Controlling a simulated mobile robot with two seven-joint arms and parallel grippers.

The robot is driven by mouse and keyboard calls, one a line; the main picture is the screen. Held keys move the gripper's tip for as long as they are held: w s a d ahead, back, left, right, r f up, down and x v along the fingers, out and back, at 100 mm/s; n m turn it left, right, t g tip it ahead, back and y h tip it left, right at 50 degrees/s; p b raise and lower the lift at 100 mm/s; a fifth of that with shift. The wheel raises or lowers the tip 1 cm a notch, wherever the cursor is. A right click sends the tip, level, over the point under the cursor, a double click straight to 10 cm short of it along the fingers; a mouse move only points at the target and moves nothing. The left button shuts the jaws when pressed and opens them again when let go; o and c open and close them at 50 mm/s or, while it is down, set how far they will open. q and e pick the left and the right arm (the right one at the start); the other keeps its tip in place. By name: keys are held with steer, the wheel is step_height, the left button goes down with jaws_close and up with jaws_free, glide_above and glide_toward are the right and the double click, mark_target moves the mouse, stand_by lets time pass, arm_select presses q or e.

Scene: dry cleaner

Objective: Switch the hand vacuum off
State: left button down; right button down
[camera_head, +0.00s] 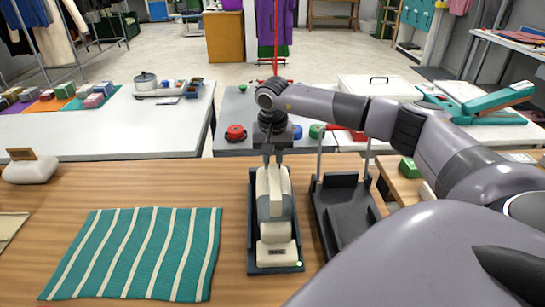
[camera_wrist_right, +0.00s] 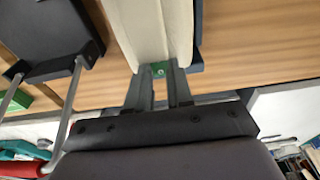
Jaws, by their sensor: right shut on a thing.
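The hand vacuum (camera_head: 274,212) is cream and grey and lies lengthwise in a dark tray-like holder (camera_head: 262,269) on the wooden counter. My right gripper (camera_head: 273,162) reaches down to its far end and is shut on it there. In the right wrist view, the fingers (camera_wrist_right: 161,72) stand close together at the cream end of the vacuum (camera_wrist_right: 150,35). My left gripper is not in view.
A black stand with upright rods (camera_head: 340,210) is close to the right of the holder. A teal striped cloth (camera_head: 135,253) lies flat to the left. A white dispenser-like object (camera_head: 30,170) is at far left. A red round object (camera_head: 235,133) is on the table beyond.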

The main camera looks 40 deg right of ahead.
steer(key=c, duration=1)
jaws_free()
steer(key=shift+s+a+r+b, duration=0.1)
steer(key=shift+s+r+b, duration=0.05)
steer(key=shift+r, duration=1.05)
steer(key=shift+s+a+r+b, duration=0.1)
steer(key=shift+a+r+b, duration=0.05)
steer(key=shift+r, duration=1.05)
steer(key=shift+s+a+r+b, duration=0.1)
steer(key=shift+s+r+b, duration=0.05)
steer(key=shift+r, duration=1.05)
